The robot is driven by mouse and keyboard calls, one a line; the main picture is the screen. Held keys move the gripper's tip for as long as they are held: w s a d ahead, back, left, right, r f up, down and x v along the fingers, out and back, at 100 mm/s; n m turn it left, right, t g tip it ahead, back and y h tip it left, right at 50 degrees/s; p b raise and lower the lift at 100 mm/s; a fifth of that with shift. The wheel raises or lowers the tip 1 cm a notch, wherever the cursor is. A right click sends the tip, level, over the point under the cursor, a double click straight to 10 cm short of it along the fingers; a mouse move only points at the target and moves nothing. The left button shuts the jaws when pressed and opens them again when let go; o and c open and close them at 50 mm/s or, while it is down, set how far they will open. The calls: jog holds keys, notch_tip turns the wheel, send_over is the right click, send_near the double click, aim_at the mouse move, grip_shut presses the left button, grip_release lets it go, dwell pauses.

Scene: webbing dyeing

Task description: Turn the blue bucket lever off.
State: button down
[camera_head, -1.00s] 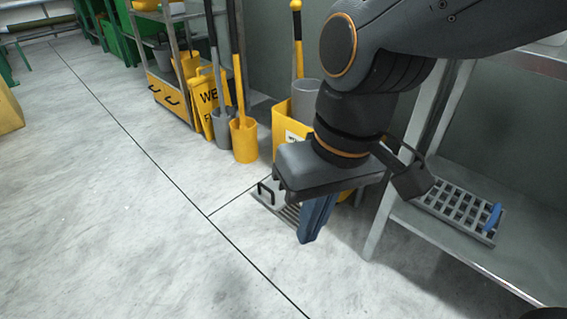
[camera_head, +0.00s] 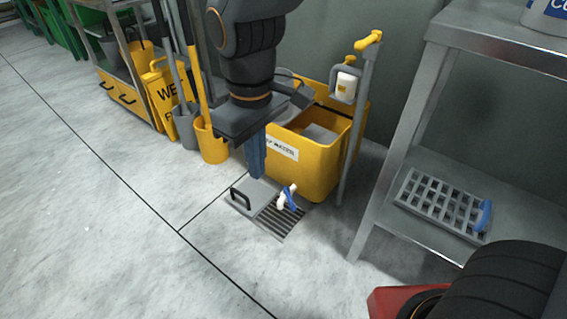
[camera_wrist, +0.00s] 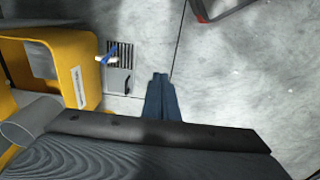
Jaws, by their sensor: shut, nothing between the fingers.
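The blue lever (camera_head: 291,200) sits on a small white valve (camera_head: 283,203) low at the front of the yellow bucket (camera_head: 322,178), above a floor drain grate (camera_head: 277,220). In the wrist view the blue lever (camera_wrist: 112,51) is over the grate, left of my fingers. My gripper (camera_head: 258,177) points down in front of the bucket, left of the lever and apart from it. Its blue fingers are shut and empty; they also show in the wrist view (camera_wrist: 160,78). The arm hides part of the bucket's left side.
A metal shelf (camera_head: 400,180) with a grey tray (camera_head: 440,203) stands to the right. A yellow-topped pole (camera_head: 357,130) rises beside the bucket. Mop buckets (camera_head: 210,142) and a yellow wet-floor sign (camera_head: 172,95) stand left. The floor in front is clear.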

jog(key=w+a+f+n+h, duration=0.2)
jog(key=w+f+n, duration=0.3)
jog(key=w+f, duration=0.75)
jog(key=n+p, duration=0.1)
jog(key=n, duration=0.5)
send_near(289, 198)
jog(key=s+a+r, duration=0.3)
jog(key=a, duration=0.4)
jog(key=w+d+f+b, duration=0.1)
jog(key=d+f+b, duration=0.4)
jog(key=f, duration=0.5)
jog(key=shift+d+f+h+b, duration=0.25)
jog(key=shift+d+h+b, duration=0.15)
jog(key=shift+d, duration=0.3)
jog(key=shift+p, duration=0.3)
